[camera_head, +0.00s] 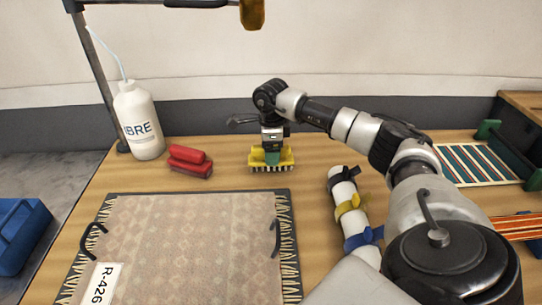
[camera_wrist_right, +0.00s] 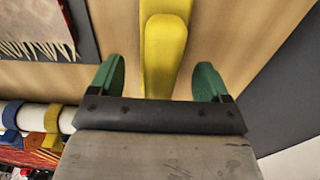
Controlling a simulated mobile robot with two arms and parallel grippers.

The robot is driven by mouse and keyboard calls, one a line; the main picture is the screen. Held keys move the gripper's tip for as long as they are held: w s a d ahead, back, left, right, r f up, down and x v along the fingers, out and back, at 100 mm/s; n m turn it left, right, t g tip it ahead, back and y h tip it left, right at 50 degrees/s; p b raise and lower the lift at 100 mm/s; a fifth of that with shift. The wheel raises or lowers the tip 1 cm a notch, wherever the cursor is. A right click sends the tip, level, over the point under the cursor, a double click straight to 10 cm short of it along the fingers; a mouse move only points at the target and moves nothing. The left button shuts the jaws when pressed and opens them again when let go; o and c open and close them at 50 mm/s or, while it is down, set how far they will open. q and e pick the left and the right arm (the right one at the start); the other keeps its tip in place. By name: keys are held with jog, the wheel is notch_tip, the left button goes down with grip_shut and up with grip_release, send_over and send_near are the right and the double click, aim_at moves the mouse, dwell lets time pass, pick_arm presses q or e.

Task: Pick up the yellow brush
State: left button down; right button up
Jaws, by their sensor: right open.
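The yellow brush (camera_head: 286,163) stands on the wooden table behind the rug, its bristles down. My right gripper (camera_head: 272,154) is directly above it, pointing down, and hides part of its top. In the right wrist view, the yellow brush (camera_wrist_right: 166,45) lies between the two green fingers of my right gripper (camera_wrist_right: 158,78). There is a visible gap on each side, so the fingers are open and apart from it. My left gripper is in neither view.
A red brush-like block (camera_head: 190,161) and a white bottle (camera_head: 138,122) stand to the left. A patterned rug (camera_head: 190,240) on a dark mat fills the front. A white roll with coloured straps (camera_head: 345,196) lies to the right, near my right arm.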

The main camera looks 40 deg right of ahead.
jog(key=shift+f, duration=1.15)
jog(key=c, duration=1.2)
jog(key=shift+o, duration=0.2)
jog(key=shift+r, duration=0.1)
notch_tip(320, 180, up, 4)
jog(key=shift+b, duration=0.35)
jog(key=s+d+r, duration=0.1)
jog(key=s+r, duration=0.1)
jog(key=s, duration=0.1)
jog(key=s+d+r+b, duration=0.1)
jog(key=s+r, duration=0.1)
jog(key=s, duration=0.2)
jog(key=s+d+r, duration=0.1)
jog(key=s+r, duration=0.2)
jog(key=s, duration=0.1)
jog(key=shift+d+b, duration=0.35)
jog(key=shift+b, duration=0.05)
